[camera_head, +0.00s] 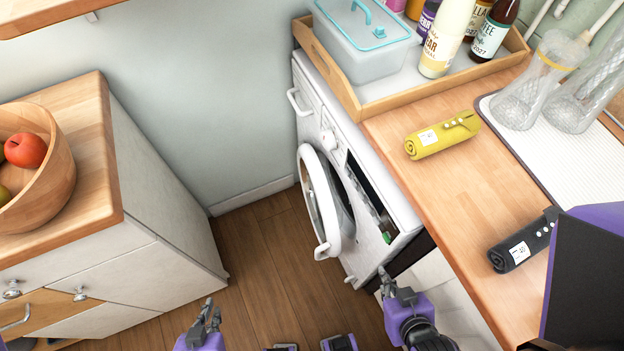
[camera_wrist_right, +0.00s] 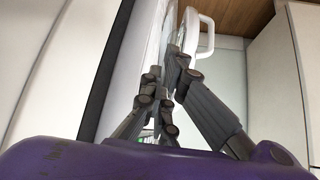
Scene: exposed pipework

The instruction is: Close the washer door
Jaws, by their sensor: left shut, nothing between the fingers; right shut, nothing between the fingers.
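The white washer (camera_head: 368,190) stands under the wooden counter in the head view. Its round door (camera_head: 319,197) hangs open, swung out to the left on the front face, with a white handle at its lower edge. In the right wrist view the door's white rim and handle (camera_wrist_right: 199,35) show beyond the fingers. My right gripper (camera_head: 385,278) is shut and empty, in front of the cabinet just right of the washer, apart from the door. My left gripper (camera_head: 209,312) is shut and empty, low over the floor to the left of the washer.
A wooden-topped cabinet (camera_head: 150,230) with a fruit bowl (camera_head: 45,180) stands at the left. The counter (camera_head: 440,190) holds a tray (camera_head: 345,85) with a box and bottles, rolled cloths and glass vessels. Wooden floor (camera_head: 265,260) between the cabinets is clear.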

